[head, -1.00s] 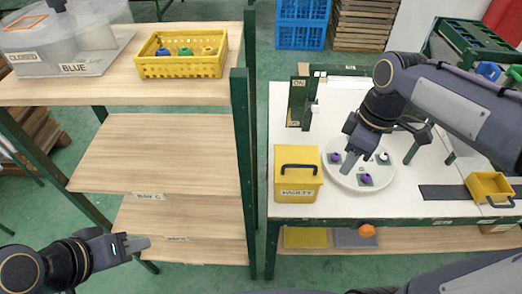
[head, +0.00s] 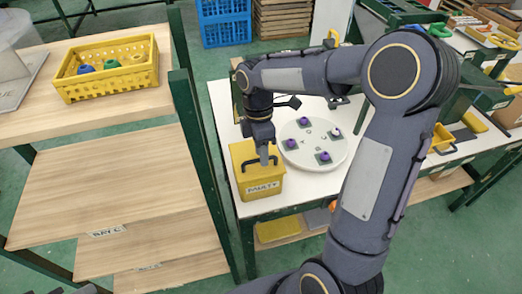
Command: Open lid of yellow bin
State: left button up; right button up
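The yellow bin (head: 258,196), with a label reading FAULTY, stands at the left front corner of the white table. Its lid (head: 240,152) looks closed, and part of its dark handle (head: 249,162) shows beside my gripper. My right gripper (head: 268,160) points down at the lid's handle. Whether it touches the handle cannot be told. Only one grey finger shows clearly, so its opening is unclear. My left gripper is out of view.
A white round plate (head: 333,164) with several purple-topped pieces lies right of the bin. A wooden shelf rack (head: 110,190) with a green post stands to the left. On its top sits a yellow basket (head: 110,87). My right arm hides much of the table.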

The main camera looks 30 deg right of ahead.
jog(key=shift+f, duration=0.1)
grip_shut()
dwell(0.3)
